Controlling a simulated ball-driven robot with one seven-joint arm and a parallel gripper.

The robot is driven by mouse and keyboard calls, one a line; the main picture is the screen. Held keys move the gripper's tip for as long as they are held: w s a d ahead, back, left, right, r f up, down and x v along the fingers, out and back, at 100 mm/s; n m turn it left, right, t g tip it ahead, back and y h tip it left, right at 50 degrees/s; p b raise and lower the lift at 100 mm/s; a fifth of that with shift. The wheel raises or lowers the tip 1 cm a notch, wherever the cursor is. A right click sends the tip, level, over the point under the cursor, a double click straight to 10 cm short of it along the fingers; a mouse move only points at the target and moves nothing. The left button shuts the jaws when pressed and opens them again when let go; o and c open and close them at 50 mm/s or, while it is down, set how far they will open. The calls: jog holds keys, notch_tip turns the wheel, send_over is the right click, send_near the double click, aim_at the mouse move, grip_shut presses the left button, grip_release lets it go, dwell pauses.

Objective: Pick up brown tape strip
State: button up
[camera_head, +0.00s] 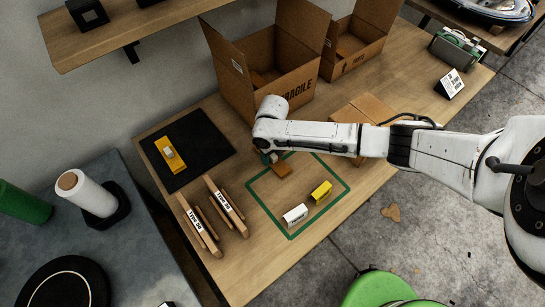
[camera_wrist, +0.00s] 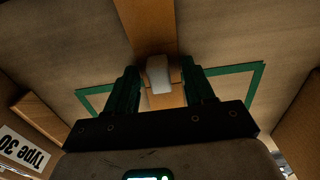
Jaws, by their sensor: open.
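A small brown piece (camera_head: 282,170), which looks like the brown tape strip, lies on the wooden table inside the green outline, just below my gripper (camera_head: 270,157). My arm hides most of the gripper there. In the wrist view my gripper (camera_wrist: 160,90) is open, with its two green fingers pointing at the table. A brown strip (camera_wrist: 146,28) runs down from the top edge to between the fingertips. A pale grey-white piece (camera_wrist: 158,74) lies over it, between the fingers. I cannot tell whether the fingers touch either one.
A yellow box (camera_head: 321,192) and a white box (camera_head: 295,215) lie inside the green outline (camera_head: 289,236). Labelled wooden bars (camera_head: 226,206) lie to the left, near a black mat (camera_head: 204,134) with a yellow item. An open cardboard box (camera_head: 262,80) stands behind my gripper.

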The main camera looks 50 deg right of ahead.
jog(key=shift+c, duration=0.2)
grip_shut()
jog(key=shift+r, duration=0.15)
dwell(0.3)
